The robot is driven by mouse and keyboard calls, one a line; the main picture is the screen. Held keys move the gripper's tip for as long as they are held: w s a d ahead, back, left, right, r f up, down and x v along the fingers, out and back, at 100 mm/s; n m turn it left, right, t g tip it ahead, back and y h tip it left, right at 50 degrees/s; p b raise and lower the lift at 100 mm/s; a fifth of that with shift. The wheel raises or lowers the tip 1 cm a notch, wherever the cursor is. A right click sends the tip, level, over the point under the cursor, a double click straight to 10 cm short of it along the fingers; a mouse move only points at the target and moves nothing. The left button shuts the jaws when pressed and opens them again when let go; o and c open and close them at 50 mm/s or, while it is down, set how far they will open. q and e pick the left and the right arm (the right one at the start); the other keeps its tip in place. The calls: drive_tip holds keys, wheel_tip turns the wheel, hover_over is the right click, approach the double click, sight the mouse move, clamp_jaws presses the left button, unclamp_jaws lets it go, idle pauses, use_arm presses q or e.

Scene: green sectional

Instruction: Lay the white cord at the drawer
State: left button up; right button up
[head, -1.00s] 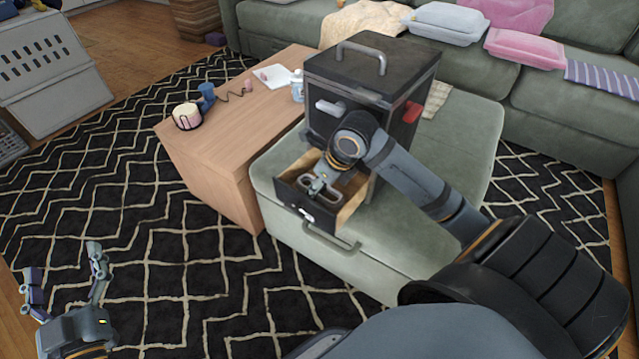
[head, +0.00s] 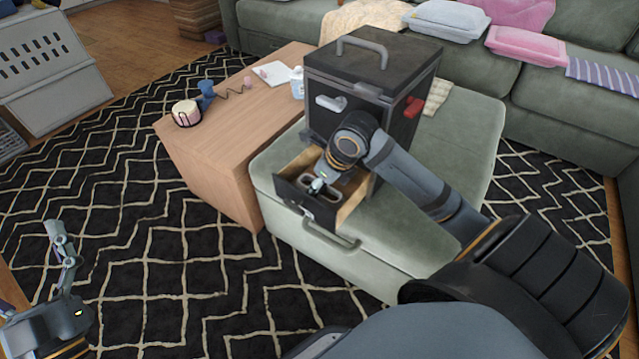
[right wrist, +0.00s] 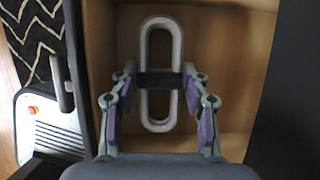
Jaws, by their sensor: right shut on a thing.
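The white cord (right wrist: 160,22) is a long oval loop with a dark band across its middle. My right gripper (right wrist: 160,82) is shut on it at that band, one finger on each side. In the head view, my right gripper (head: 320,184) reaches down into the open drawer (head: 351,203) of the black cabinet (head: 340,82). The drawer's wooden inside (right wrist: 225,60) surrounds the cord in the wrist view. I cannot tell whether the cord touches the drawer floor. My left gripper (head: 35,275) is at the lower left over the rug, fingers apart and empty, partly cut off.
The cabinet stands on a green ottoman (head: 430,215). A wooden table (head: 215,160) beside it holds a pink-and-white round item (head: 186,114), a blue item (head: 206,92) and a bottle (head: 297,84). A green sofa (head: 560,100) is behind.

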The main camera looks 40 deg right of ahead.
drive_tip(key=o, duration=1.2)
drive_tip(key=shift+o, duration=1.7)
